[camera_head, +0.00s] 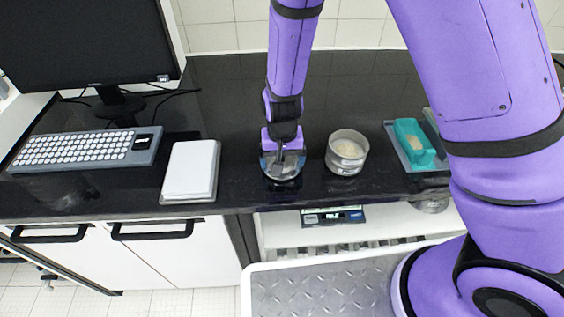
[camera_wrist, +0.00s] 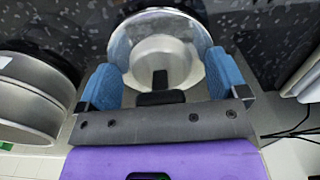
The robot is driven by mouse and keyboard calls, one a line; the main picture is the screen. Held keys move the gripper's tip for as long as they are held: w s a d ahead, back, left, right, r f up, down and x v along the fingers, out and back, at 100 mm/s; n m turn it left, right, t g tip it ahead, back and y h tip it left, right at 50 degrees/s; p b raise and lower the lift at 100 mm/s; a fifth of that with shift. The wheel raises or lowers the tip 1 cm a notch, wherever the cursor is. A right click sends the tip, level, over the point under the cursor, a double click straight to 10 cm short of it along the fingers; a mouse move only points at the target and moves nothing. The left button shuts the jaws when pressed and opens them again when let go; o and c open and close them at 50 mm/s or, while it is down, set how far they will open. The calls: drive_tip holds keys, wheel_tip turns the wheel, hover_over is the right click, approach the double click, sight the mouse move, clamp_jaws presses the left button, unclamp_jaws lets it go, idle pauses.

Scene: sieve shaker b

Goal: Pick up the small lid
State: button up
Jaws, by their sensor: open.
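A small round lid (camera_head: 281,174), shiny and partly clear, is at the black counter's front edge, under my gripper (camera_head: 283,160). In the wrist view the lid (camera_wrist: 160,22) shows a bright outer rim around a silver round middle. My gripper (camera_wrist: 165,78) is open there, with one blue finger pad at each side of the lid. I cannot tell whether the pads touch it. A dark part of my gripper hides the lid's near side.
A metal pan (camera_head: 347,152) of pale powder stands right of the lid; its side shows in the wrist view (camera_wrist: 35,100). A white flat box (camera_head: 190,171) lies to the left, near a keyboard (camera_head: 85,149).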

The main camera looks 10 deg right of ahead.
drive_tip(key=shift+c, duration=0.4)
drive_tip(key=c, duration=1)
drive_tip(key=shift+r, duration=0.1)
